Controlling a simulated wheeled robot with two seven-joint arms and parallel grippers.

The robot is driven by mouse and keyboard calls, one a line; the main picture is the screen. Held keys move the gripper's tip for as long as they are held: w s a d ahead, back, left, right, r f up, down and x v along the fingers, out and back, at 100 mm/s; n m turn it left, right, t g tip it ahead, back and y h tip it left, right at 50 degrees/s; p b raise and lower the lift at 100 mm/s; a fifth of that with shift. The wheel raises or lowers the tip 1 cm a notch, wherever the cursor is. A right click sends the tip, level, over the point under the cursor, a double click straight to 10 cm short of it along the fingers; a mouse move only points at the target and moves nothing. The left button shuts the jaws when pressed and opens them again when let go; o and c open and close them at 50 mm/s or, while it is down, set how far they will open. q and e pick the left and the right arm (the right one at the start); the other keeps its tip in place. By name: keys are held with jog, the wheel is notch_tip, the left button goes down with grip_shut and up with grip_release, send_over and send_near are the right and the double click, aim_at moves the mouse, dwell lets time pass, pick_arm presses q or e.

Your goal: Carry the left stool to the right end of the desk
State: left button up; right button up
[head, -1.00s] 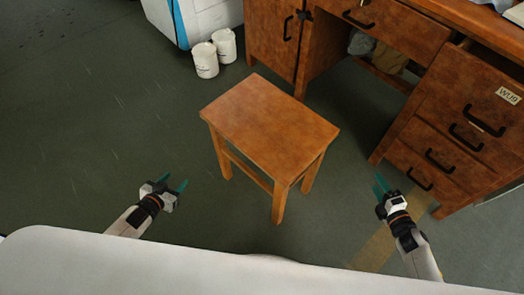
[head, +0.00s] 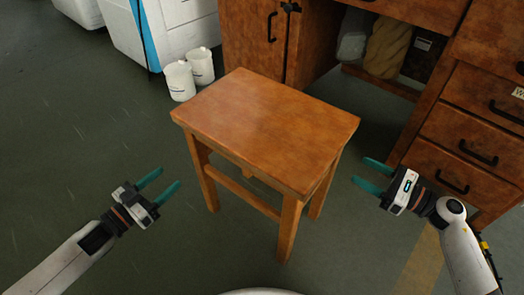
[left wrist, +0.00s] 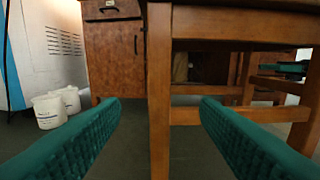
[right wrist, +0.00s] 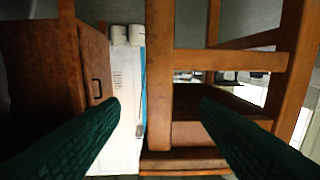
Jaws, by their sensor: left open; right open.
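A brown wooden stool (head: 265,125) stands upright on the floor in the middle of the head view; no second stool shows there. My left gripper (head: 163,181) is open, left of the stool, apart from it. In the left wrist view a stool leg (left wrist: 159,95) stands ahead between the open fingers. My right gripper (head: 362,173) is open, close to the stool's right side. In the right wrist view, which is upside down, a stool leg (right wrist: 160,75) shows between its fingers. The wooden desk (head: 465,110) stands behind and to the right; its right end is out of view.
Two white tubs (head: 180,81) stand behind the stool at left, beside a white and blue cabinet (head: 175,25). Sacks (head: 388,48) lie in the desk's knee space. The desk drawers are close beyond my right gripper. The floor at left is clear.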

aim_at(193, 154)
pick_arm(q)
jog(key=shift+w, duration=0.1)
pick_arm(e)
jog(key=shift+a, duration=0.1)
pick_arm(q)
jog(key=x, duration=1.2)
pick_arm(e)
jog(key=x, duration=1.2)
pick_arm(q)
jog(key=shift+a, duration=0.1)
grip_shut()
pick_arm(e)
grip_shut()
pick_arm(q)
jog(key=shift+r, duration=0.3)
pick_arm(e)
jog(key=shift+w+d+r, duration=0.1)
jog(key=shift+d+r, duration=0.1)
jog(key=shift+r, duration=0.05)
